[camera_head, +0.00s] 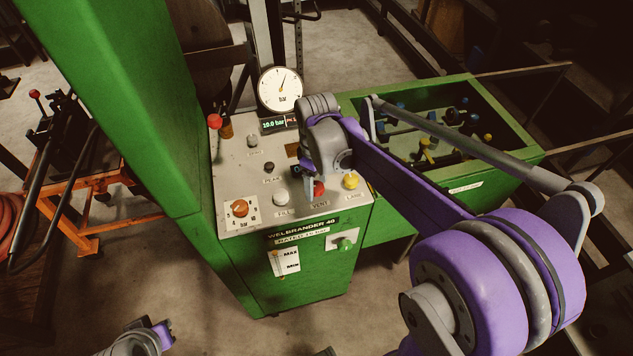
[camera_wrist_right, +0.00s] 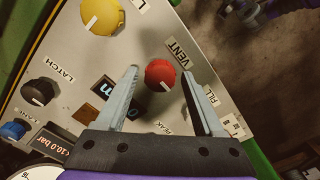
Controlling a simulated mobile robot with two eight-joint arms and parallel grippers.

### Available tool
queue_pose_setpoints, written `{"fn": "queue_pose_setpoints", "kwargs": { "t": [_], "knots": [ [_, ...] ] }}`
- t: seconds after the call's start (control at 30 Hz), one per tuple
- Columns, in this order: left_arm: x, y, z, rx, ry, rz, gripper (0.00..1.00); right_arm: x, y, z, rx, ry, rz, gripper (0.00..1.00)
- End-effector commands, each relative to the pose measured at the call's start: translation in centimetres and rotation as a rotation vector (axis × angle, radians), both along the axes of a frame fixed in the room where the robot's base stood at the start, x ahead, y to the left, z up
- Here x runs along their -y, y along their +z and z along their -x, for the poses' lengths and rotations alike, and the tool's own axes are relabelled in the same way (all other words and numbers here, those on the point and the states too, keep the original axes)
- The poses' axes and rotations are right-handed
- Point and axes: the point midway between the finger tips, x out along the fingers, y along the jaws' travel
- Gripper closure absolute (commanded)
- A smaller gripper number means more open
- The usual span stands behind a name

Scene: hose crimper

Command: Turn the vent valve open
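The vent valve is a red knob (camera_head: 319,188) beside the VENT label on the sloped panel of the green machine. My right gripper (camera_wrist_right: 159,88) is open over the panel, with one finger on each side of the red knob in that view. I cannot tell whether the fingers touch it. In the head view the right gripper (camera_head: 309,186) partly covers the panel beside the knob. Part of my left arm's end (camera_head: 150,339) shows at the bottom left; its fingers are not clear.
A yellow knob (camera_head: 351,181) and a white FILL knob (camera_head: 281,197) flank the vent knob. A dial gauge (camera_head: 281,91) stands behind the panel, above a display (camera_head: 275,124) reading 10.0 bar. A green tray (camera_head: 500,166) with fittings lies to the right.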

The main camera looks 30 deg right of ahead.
Motion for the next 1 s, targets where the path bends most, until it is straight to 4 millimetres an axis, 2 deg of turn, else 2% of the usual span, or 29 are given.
{"fn": "queue_pose_setpoints", "kwargs": {
  "t": [0.03, 0.37, 0.73, 1.0],
  "knots": [
    [0.0, 0.0, 0.0, 0.0, 0.0, 0.0, 1.0, 0.0, 0.01, 0.0, 0.0, 0.0, 0.0, 0.41],
    [0.0, 0.0, 0.0, 0.0, 0.0, 0.0, 1.0, 0.01, 0.02, 0.01, 0.0, 0.0, 0.0, 1.0],
    [0.0, -0.14, 0.05, -0.001, 0.0, 0.0, 1.0, 0.02, 0.0, 0.03, 0.0, -0.046, 0.0, 1.0],
    [0.0, -0.55, 0.21, -0.004, 0.0, 0.0, 1.0, 0.02, -0.04, 0.05, -0.001, -0.217, 0.0, 1.0]
  ]
}}
